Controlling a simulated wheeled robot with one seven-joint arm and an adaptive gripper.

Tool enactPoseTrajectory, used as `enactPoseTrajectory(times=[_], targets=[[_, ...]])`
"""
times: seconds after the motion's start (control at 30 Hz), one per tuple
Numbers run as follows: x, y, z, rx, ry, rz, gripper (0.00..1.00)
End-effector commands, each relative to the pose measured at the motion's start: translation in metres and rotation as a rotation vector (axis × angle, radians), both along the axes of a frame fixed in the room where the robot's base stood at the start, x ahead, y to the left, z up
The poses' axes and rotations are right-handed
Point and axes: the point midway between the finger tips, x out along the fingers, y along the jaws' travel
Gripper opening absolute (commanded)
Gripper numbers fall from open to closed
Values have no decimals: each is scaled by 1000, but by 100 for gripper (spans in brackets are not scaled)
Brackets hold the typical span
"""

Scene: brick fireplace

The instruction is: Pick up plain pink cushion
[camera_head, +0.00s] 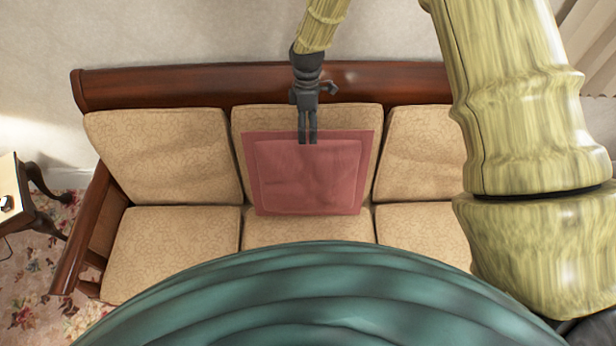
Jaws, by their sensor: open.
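The plain pink cushion (308,180) is square with a flat border. It leans on the middle back cushion of the sofa, its lower edge near the middle seat. My gripper (308,141) comes down from the top of the view, and its dark fingers overlap the cushion's upper edge near the middle. The fingers look close together, with a narrow gap between them, and hold nothing that I can see. Whether they touch the cushion cannot be told from this view.
The beige sofa (165,160) has a dark wooden top rail (180,86) behind my gripper and a wooden arm (85,230) at left. A small table (14,205) stands at far left on a floral carpet (40,275). My own arm covers the sofa's right side.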

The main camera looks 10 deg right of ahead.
Motion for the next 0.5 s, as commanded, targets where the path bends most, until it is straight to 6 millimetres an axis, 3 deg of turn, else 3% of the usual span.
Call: enactPoseTrajectory(times=[0.3, 0.5], targets=[[-3, -1, -33, 0, 1, -1, 97], [-6, 0, -44, 0, -1, 0, 97]])
